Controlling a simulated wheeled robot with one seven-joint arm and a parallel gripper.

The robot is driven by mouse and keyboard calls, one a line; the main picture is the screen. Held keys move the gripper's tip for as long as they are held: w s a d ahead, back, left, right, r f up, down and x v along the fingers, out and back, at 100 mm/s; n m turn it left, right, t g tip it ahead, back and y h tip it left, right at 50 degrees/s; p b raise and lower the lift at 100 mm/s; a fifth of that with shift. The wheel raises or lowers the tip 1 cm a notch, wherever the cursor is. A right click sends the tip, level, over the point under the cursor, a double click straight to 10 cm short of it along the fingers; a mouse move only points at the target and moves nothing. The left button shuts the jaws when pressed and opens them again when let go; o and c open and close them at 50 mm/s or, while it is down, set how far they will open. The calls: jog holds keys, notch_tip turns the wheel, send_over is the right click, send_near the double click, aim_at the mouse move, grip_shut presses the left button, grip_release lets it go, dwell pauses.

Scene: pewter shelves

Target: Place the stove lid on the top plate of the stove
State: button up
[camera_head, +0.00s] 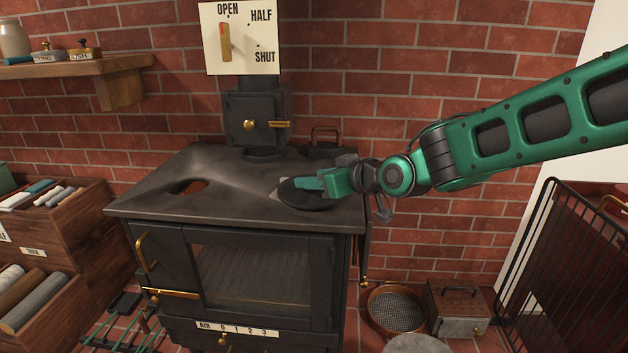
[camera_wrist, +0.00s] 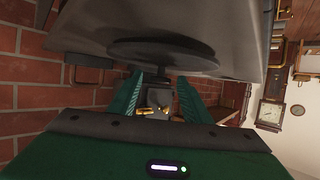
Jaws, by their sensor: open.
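The stove lid (camera_head: 312,204) is a dark round disc on the right front part of the stove's black top plate (camera_head: 235,205). It looks flat on the plate. The wrist view shows the stove upside down, with the lid (camera_wrist: 160,52) and its small dark knob (camera_wrist: 160,75). My gripper (camera_head: 310,181) is over the lid, coming from the right. Its green fingers (camera_wrist: 160,80) are apart, one on each side of the knob in the wrist picture. I cannot tell whether they touch it. A reddish opening (camera_head: 192,187) shows in the plate's left part.
The flue box (camera_head: 258,120) with brass knobs rises behind the plate, under a lever sign (camera_head: 240,38). A dark item with a handle (camera_head: 326,142) stands at the back right. A wooden shelf (camera_head: 122,68) is at left and a black fire screen (camera_head: 560,265) at right.

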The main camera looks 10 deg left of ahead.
jog(key=v, duration=1.2)
jog(key=shift+d+r, duration=0.1)
jog(key=s+d+f+m+g+h, duration=0.1)
jog(key=s+d+f+m+h, duration=0.2)
jog(key=d, duration=0.7)
jog(key=s+d+f+m+g+h, duration=0.1)
jog(key=d+f+m+h, duration=0.2)
jog(key=d, duration=0.7)
jog(key=s+d+f+m+g+h, duration=0.1)
jog(key=s+d+f+h, duration=0.3)
jog(key=d, duration=0.6)
jog(key=s+d+f+m+g, duration=0.2)
jog(key=s+d, duration=0.4)
jog(key=s, duration=0.4)
jog(key=s+d+f+m+g, duration=0.3)
jog(key=s+d+m, duration=0.4)
jog(key=s, duration=0.4)
jog(key=shift+s+g, duration=0.3)
jog(key=shift+g, duration=0.3)
